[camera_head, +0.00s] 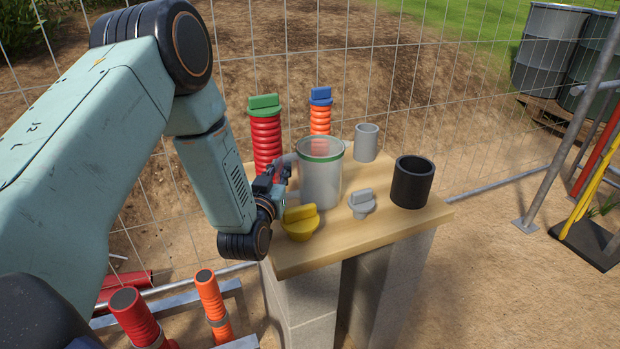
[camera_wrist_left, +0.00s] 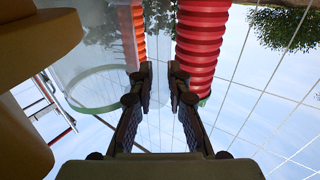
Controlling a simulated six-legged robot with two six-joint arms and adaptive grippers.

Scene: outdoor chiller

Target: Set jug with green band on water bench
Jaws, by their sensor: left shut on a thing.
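The clear jug with a green band (camera_head: 320,183) round its rim is upright at the middle of the wooden-topped bench (camera_head: 300,262). I cannot tell if its base touches the top. My left gripper (camera_head: 282,172) is at the left side of the jug, shut on its handle. In the left wrist view, which looks upside down, the jug's green band (camera_wrist_left: 95,108) shows left of the left gripper's fingers (camera_wrist_left: 160,85). My right gripper is not in view.
Around the jug stand a yellow plug (camera_head: 300,222), a grey plug (camera_head: 361,204), a black cup (camera_head: 412,182), a grey cup (camera_head: 366,142), a red coiled hose (camera_head: 266,142) and an orange one (camera_head: 320,118). A wire fence runs behind. The bench's front right is clear.

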